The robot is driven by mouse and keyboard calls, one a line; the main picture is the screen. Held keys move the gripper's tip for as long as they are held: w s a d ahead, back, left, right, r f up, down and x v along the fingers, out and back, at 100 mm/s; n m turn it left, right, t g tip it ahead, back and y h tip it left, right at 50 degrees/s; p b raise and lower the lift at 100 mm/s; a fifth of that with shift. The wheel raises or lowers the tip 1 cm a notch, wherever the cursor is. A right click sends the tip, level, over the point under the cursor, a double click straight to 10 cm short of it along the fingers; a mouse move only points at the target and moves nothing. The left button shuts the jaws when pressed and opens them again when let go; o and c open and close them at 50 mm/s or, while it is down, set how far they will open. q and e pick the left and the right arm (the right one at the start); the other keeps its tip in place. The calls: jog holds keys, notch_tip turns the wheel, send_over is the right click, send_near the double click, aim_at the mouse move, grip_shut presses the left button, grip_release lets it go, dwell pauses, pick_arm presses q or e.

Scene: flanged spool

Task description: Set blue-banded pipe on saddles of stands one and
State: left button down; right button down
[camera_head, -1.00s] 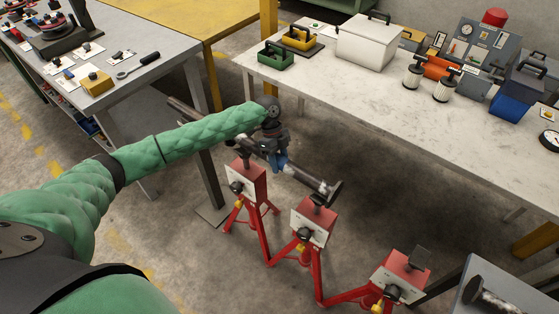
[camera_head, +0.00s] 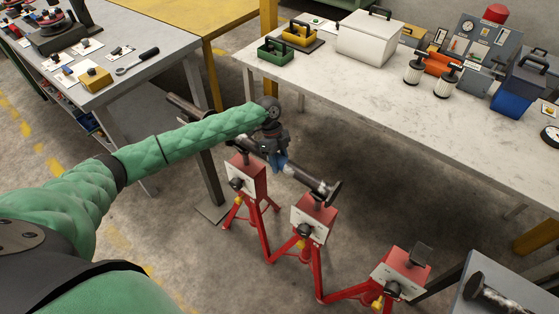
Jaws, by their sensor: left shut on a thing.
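The blue-banded pipe (camera_head: 305,179) is a long dark pipe with a flanged near end. It runs from the upper left, behind my arm, down to the right. My left gripper (camera_head: 280,160) is shut on it around the blue band, and the fingers hide part of the band. The pipe lies over the red left stand (camera_head: 246,178) and the red middle stand (camera_head: 314,216). I cannot tell whether it touches their saddles. A third red stand (camera_head: 402,273) at the lower right has an empty saddle. My right gripper is not in view.
A long pale workbench (camera_head: 400,105) with a white box (camera_head: 371,38) and other items stands behind the stands. A grey table (camera_head: 125,85) with tools is at the left. Another flanged pipe (camera_head: 495,299) lies on a surface at the lower right.

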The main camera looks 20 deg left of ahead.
aim_at(278, 155)
pick_arm(q)
jog(key=shift+f, duration=0.1)
dwell(0.3)
jog(key=c, duration=0.7)
grip_release()
jog(key=shift+f, duration=0.15)
jog(key=shift+w+a+r, duration=0.1)
jog(key=shift+r, duration=0.1)
jog(key=b+v, duration=0.2)
jog(key=v, duration=0.4)
jog(key=shift+r+b, duration=0.15)
jog(key=shift+b, duration=0.2)
jog(key=shift+w+a+r, duration=0.15)
jog(key=shift+a+r, duration=0.05)
jog(key=shift+r, duration=0.4)
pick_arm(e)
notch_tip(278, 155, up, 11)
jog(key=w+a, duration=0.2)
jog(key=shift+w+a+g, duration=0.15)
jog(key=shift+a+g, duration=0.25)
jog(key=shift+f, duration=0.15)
